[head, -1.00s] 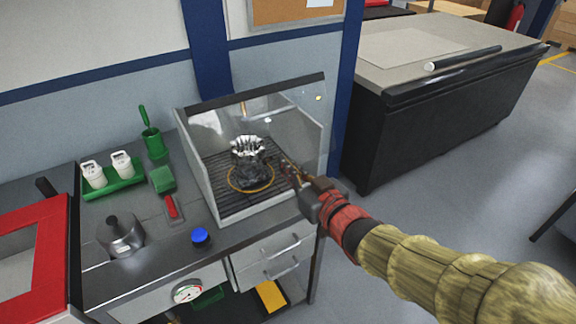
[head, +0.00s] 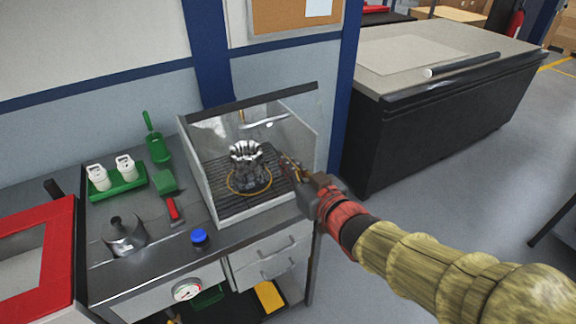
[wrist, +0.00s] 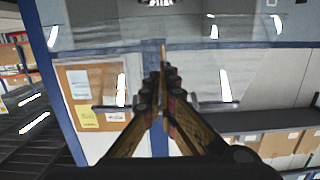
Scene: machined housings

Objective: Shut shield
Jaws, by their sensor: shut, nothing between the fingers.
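The shield (head: 290,112) is a clear panel with a dark top edge, tilted up over a light grey booth (head: 207,185) on the bench. A silver machined housing (head: 246,152) stands inside the booth on a slatted floor, within a yellow ring (head: 250,182). My gripper (head: 286,160) is at the right front of the booth, close to the shield's right side; I cannot tell whether it touches. In the wrist view its fingers (wrist: 163,70) are together with nothing between them, and pale reflections suggest clear panel in front of them.
A red-framed box (head: 60,260) stands far left. Open floor lies right.

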